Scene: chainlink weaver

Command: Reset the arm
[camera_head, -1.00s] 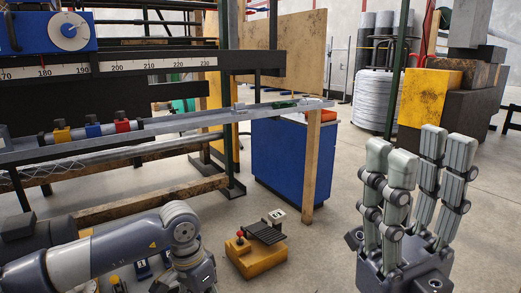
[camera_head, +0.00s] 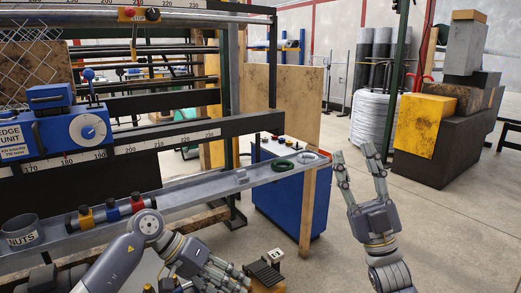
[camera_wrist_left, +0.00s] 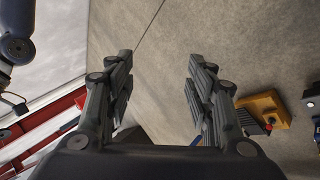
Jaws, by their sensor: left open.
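My right gripper (camera_head: 357,155) is raised at the right of the head view, over open floor. Its fingers point up and stand apart, with nothing between them. My left gripper (camera_head: 222,275) is low in the head view, its fingers pointing right, partly cut off by the bottom edge. In the left wrist view my left gripper (camera_wrist_left: 160,75) is open, with only bare concrete floor between its fingers. Neither gripper touches any object.
A machine rail (camera_head: 205,187) carries coloured clamps and a nuts cup (camera_head: 22,232). A blue cabinet (camera_head: 283,207) stands behind it. A yellow-orange pedal box (camera_wrist_left: 263,108) is on the floor near my left gripper. Dark and yellow blocks (camera_head: 440,150) stand at right.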

